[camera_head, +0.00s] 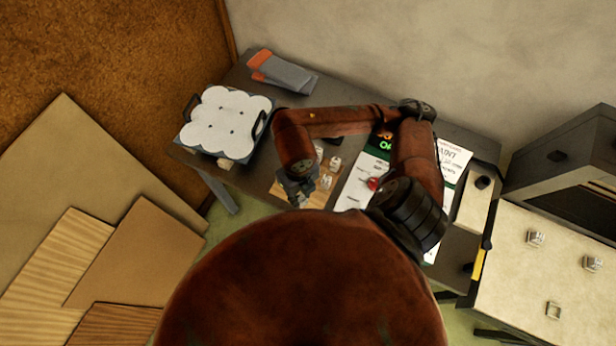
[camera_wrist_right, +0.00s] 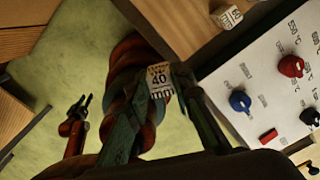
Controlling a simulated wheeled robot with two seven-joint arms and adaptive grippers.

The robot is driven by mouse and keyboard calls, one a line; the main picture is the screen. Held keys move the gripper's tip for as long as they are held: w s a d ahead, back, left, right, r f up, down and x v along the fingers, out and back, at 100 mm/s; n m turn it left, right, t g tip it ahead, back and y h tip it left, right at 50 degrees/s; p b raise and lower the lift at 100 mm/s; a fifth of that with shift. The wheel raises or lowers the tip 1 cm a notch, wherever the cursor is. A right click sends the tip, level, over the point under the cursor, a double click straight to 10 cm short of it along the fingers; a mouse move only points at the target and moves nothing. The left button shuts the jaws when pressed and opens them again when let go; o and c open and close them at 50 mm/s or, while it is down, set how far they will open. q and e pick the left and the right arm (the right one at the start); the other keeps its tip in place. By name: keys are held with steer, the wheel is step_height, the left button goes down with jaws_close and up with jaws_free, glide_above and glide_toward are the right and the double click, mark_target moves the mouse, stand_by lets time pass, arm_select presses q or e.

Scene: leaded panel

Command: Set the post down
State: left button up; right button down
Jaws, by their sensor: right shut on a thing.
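My right gripper (camera_head: 299,192) is over the near edge of the table. In the right wrist view, its two fingers (camera_wrist_right: 161,84) are shut on a pale post (camera_wrist_right: 159,76) marked 40. The post is held at the fingertips, with green floor and a red arm link behind it. In the head view I cannot make out the held post. A wooden board (camera_head: 317,199) lies under and beside the gripper, with several similar pale posts (camera_head: 325,181) on it. One post (camera_wrist_right: 230,16) shows at the top of the wrist view. My left gripper (camera_wrist_right: 82,104) shows small there, its opening unclear.
A white panel with knobs (camera_wrist_right: 262,95) lies right of the board. A white lobed piece in a tray (camera_head: 186,143) is at the table's left. An orange-and-grey object (camera_head: 283,72) lies at the back. A cabinet (camera_head: 520,245) stands at right, wooden sheets (camera_head: 70,170) at left.

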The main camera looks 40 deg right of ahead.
steer(key=m, duration=0.1)
steer(key=s+m, duration=0.1)
steer(key=m, duration=0.1)
steer(key=shift+s+r, duration=0.1)
steer(key=shift+w+m, duration=0.2)
steer(key=shift+m, duration=0.1)
steer(key=w+f, duration=0.3)
steer(key=w, duration=0.1)
steer(key=w+f+p, duration=0.1)
steer(key=w+f, duration=0.2)
steer(key=w, duration=0.1)
steer(key=w+f+p, duration=0.1)
steer(key=w+f, duration=0.2)
steer(key=w, duration=0.1)
steer(key=shift+w+d, duration=0.35)
steer(key=shift+d, duration=0.05)
steer(key=shift+w+f, duration=0.3)
steer(key=shift+f, duration=0.05)
step_height(320, 180, down, 3)
steer(key=shift+w+p, duration=0.1)
steer(key=shift+p, duration=0.7)
steer(key=shift+f, duration=0.15)
steer(key=shift+f, duration=0.1)
